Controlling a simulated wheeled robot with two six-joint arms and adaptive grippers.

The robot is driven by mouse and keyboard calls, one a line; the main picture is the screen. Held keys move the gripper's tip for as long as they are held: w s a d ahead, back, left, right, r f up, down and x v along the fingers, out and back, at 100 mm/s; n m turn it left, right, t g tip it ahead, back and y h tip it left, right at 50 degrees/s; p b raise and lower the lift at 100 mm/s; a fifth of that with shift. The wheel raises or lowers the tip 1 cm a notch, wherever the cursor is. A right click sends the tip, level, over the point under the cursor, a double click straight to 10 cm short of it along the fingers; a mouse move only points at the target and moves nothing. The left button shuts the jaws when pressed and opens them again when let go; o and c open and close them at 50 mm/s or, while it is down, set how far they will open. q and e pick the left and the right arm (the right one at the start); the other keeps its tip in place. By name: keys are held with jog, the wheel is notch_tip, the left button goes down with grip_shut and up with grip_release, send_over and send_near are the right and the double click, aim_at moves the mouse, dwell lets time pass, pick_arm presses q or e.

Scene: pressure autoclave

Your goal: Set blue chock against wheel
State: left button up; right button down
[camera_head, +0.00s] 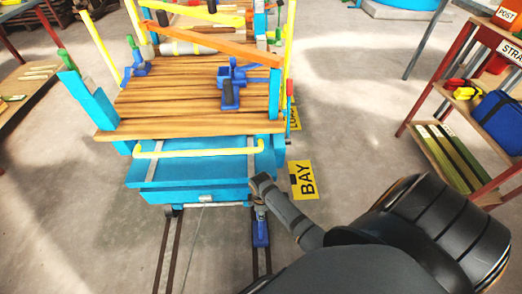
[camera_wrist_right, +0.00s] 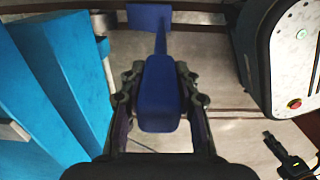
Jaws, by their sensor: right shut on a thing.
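The blue chock (camera_head: 260,232) is at the right rail in front of the cart, below my right gripper (camera_head: 262,195). In the right wrist view, the right gripper (camera_wrist_right: 160,100) is shut on the chock's thick blue grip (camera_wrist_right: 160,90). A thin stem leads from it to a flat blue plate (camera_wrist_right: 150,17). I cannot tell whether the chock rests on the rail or touches a wheel. A small dark wheel (camera_head: 168,211) shows under the cart's left front; the right front wheel is hidden behind my gripper. My left gripper is not in view.
The blue cart (camera_head: 195,172) with a wooden deck stands on two dark rails (camera_head: 168,250). A yellow BAY sign (camera_head: 303,180) lies on the floor to its right. A red-framed shelf (camera_head: 448,85) stands at far right. The floor left of the rails is clear.

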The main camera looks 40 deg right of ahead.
jog(key=c, duration=1)
grip_release()
jog(key=shift+r, duration=0.2)
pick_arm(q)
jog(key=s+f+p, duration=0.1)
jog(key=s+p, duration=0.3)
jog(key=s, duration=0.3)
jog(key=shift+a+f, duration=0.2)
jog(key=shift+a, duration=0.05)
pick_arm(e)
notch_tip(320, 180, up, 12)
jog(key=shift+s+f, duration=0.1)
jog(key=shift+f, duration=0.05)
